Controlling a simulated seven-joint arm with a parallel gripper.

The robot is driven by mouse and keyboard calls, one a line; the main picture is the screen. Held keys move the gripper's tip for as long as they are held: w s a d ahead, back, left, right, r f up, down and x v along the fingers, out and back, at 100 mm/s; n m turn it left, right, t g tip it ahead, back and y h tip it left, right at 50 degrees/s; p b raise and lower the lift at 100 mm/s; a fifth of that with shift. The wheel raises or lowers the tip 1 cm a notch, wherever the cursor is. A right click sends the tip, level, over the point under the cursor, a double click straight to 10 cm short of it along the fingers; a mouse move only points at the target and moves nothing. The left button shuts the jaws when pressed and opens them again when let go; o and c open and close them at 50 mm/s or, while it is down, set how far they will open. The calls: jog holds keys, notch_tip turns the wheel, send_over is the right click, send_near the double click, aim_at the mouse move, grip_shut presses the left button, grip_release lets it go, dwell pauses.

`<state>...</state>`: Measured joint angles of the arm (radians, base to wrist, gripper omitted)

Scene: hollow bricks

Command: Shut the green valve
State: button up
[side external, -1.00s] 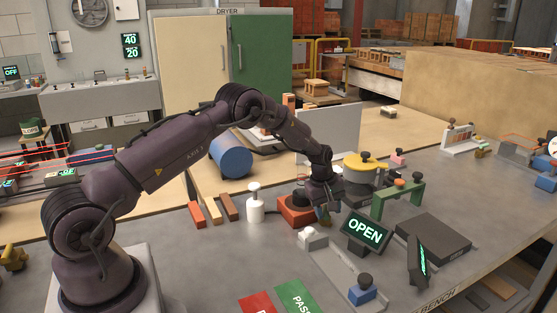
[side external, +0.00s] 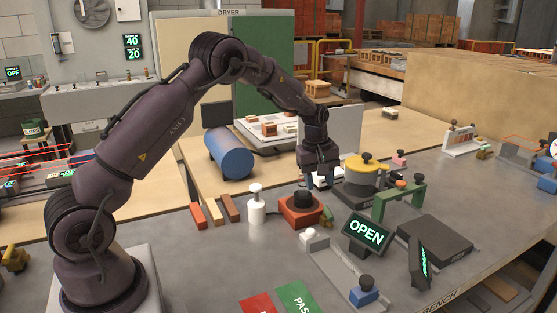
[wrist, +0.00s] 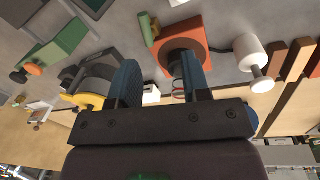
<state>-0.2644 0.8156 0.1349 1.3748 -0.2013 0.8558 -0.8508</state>
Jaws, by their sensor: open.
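A small green piece (side external: 327,214), which looks like the valve's handle, is at the right side of an orange-red block (side external: 298,219) with a round black knob (side external: 302,198) on top. In the wrist view the green piece (wrist: 149,27) stands beside the block (wrist: 192,30). My gripper (side external: 320,184) is open and empty, above and behind the block, apart from it. In the wrist view its blue fingers (wrist: 160,80) are spread, and the right one covers part of the block. A dark display (side external: 366,233) reads OPEN.
A yellow-topped drum (side external: 366,168) and a green bridge-shaped frame (side external: 398,196) stand right of my gripper. A white bottle (side external: 256,206) stands left of the block. A blue cylinder (side external: 231,155) and a pale upright panel (side external: 346,128) are behind.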

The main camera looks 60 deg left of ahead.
jog(key=s+d+r+m, duration=0.5)
jog(key=s+r, duration=0.1)
jog(key=s, duration=0.2)
jog(key=s+d+r+m, duration=0.5)
jog(key=s+r, duration=0.2)
jog(key=s, duration=0.1)
jog(key=shift+s+d+r+m, duration=0.2)
jog(key=shift+d+m, duration=0.1)
jog(key=shift+d, duration=0.1)
